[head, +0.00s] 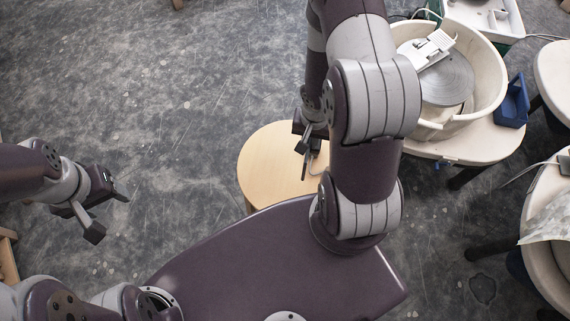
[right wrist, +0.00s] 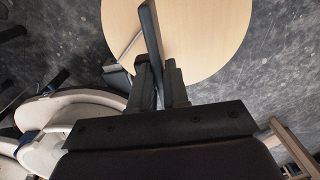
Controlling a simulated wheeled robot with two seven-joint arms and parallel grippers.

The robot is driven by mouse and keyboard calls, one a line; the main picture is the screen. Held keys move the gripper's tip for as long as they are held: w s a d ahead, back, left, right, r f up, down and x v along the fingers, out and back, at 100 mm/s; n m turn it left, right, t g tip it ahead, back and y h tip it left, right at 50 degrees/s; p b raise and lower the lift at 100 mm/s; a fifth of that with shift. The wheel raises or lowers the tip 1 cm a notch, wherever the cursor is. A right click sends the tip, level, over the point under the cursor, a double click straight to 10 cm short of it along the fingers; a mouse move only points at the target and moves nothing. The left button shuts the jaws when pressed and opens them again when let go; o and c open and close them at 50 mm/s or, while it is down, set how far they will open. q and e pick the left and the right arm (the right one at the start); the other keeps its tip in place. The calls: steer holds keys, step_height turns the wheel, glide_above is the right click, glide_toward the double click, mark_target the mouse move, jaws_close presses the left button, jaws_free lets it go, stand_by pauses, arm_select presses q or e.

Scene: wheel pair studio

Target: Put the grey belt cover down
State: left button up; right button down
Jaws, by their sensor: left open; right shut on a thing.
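My right gripper (head: 309,138) is over the round wooden stool top, shut on a thin dark grey piece, which I take to be the grey belt cover (head: 304,164). In the right wrist view the belt cover (right wrist: 150,30) is a narrow bar, seen nearly edge-on, rising between the two fingers (right wrist: 158,85) over the pale wood. I cannot tell whether it touches the stool. My left gripper (head: 108,213) is open and empty over the floor at the left.
Another pale wheel table (head: 545,270) is at the right edge. Much of the floor (head: 150,80) is clear.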

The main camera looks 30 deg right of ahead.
arm_select(q)
step_height(320, 180, down, 6)
steer(key=b, duration=0.4)
steer(key=shift+r+b, duration=0.15)
steer(key=shift+b, duration=0.15)
arm_select(e)
steer(key=w+a+f, duration=0.3)
steer(key=a+f, duration=0.6)
steer(key=shift+f, duration=0.4)
steer(key=shift+w, duration=0.1)
steer(key=c, duration=1.1)
jaws_free()
arm_select(q)
step_height(320, 180, up, 8)
steer(key=p, duration=0.8)
arm_select(e)
steer(key=s+r+n, duration=0.1)
steer(key=r+n, duration=0.1)
steer(key=r, duration=0.8)
steer(key=s+r+n, duration=0.1)
steer(key=r+n, duration=0.2)
steer(key=r, duration=0.7)
steer(key=s+r+n+t, duration=0.1)
steer(key=r+n, duration=0.2)
steer(key=r, duration=0.8)
steer(key=shift+s+a, duration=0.15)
steer(key=shift+s, duration=0.25)
